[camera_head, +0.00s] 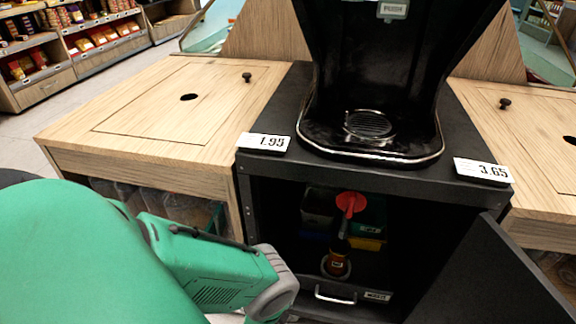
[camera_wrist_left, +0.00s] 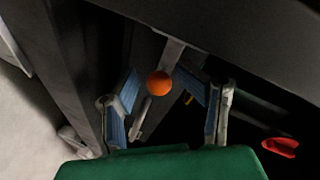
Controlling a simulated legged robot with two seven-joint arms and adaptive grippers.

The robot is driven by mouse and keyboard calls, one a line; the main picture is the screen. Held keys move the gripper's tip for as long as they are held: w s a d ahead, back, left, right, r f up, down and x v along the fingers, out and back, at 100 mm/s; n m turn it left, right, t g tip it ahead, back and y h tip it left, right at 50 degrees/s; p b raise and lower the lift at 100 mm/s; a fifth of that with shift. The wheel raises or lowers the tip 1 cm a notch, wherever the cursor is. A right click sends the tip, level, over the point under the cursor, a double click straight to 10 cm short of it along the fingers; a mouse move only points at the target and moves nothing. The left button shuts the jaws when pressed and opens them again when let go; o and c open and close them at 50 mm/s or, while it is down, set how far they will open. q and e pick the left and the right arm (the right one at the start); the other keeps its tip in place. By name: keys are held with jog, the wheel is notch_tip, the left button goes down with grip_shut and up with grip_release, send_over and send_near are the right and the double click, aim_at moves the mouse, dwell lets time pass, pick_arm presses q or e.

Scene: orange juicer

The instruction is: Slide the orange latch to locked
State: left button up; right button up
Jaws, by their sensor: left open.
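The orange latch shows in the left wrist view as a round orange knob (camera_wrist_left: 159,83) in front of a light grey metal strip, under a dark panel. My left gripper (camera_wrist_left: 163,102) is open, with one blue-padded finger on each side of the knob. The knob appears between the fingers, and I see no contact; the depth between them is hard to judge. In the head view my green left arm reaches down at the front left of the black cabinet, and the fingers and the latch are hidden there. My right gripper is not in view.
The black cabinet's door (camera_head: 490,275) stands open at the right. Inside are a red-topped item (camera_head: 350,203), a dark bottle (camera_head: 337,262) and a metal handle (camera_head: 335,296). The black juicer (camera_head: 385,70) stands on top. Wooden counters (camera_head: 165,110) flank it.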

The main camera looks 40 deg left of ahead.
pick_arm(q)
jog(key=v, duration=0.7)
jog(key=shift+a, duration=0.1)
dwell(0.4)
